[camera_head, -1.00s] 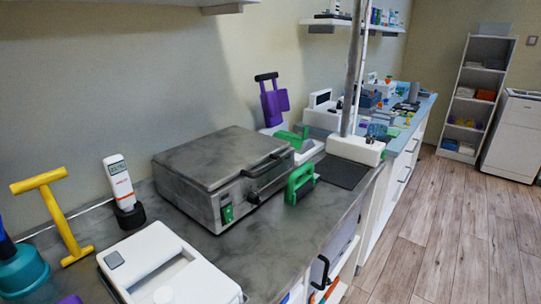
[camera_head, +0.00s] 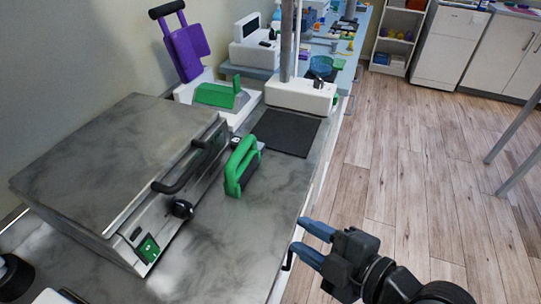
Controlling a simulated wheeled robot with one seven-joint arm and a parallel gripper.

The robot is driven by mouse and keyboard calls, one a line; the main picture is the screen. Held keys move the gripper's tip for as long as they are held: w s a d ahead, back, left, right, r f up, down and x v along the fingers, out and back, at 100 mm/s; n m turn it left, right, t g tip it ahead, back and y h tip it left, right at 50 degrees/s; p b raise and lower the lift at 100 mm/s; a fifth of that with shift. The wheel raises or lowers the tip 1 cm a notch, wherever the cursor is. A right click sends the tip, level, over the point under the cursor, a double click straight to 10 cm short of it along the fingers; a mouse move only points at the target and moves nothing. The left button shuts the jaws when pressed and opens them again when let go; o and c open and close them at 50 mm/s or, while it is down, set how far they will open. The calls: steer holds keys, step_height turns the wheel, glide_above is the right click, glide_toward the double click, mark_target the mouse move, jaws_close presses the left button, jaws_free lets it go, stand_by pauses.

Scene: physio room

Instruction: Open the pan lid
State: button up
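The pan is a low grey metal box (camera_head: 96,246) on the counter at the left, with a flat metal lid (camera_head: 110,160) lying shut on it. A black bar handle (camera_head: 188,165) runs along the lid's right front edge. A black knob (camera_head: 181,208) and a green switch (camera_head: 148,248) sit on the front face. My gripper (camera_head: 308,243) is at the lower right, beyond the counter's front edge. Its two blue fingers are spread apart with nothing visible between them, pointing left towards the counter, clear of the handle.
A green-handled tool (camera_head: 242,165) stands on the counter right of the box. Behind it are a dark mat (camera_head: 284,132), a white stand with a pole (camera_head: 300,95), and a purple device (camera_head: 187,50). The wooden floor (camera_head: 420,170) at the right is open.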

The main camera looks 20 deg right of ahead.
mark_target(197, 168)
steer(key=w+a+r+n+y, duration=0.1)
steer(key=w+a+r+n, duration=0.1)
steer(key=w+a+r+n+g+y, duration=0.1)
steer(key=w+a+r+n, duration=0.1)
steer(key=shift+w+r+n+y, duration=0.25)
steer(key=shift+w+n+y, duration=0.1)
steer(key=shift+n+y, duration=0.05)
steer(key=w+a+r+n+y+p, duration=0.1)
steer(key=w+a+n, duration=0.1)
steer(key=a, duration=0.1)
steer(key=w+a+r+n+g+y, duration=0.1)
steer(key=w+a+r+n, duration=0.1)
steer(key=w+a, duration=0.1)
steer(key=w+a+r+n+g+y+p, duration=0.1)
steer(key=w+a+n, duration=0.1)
steer(key=a, duration=0.3)
steer(key=shift+w+r+n+p, duration=0.35)
steer(key=shift+r+n, duration=0.05)
steer(key=shift+n, duration=0.1)
jaws_close()
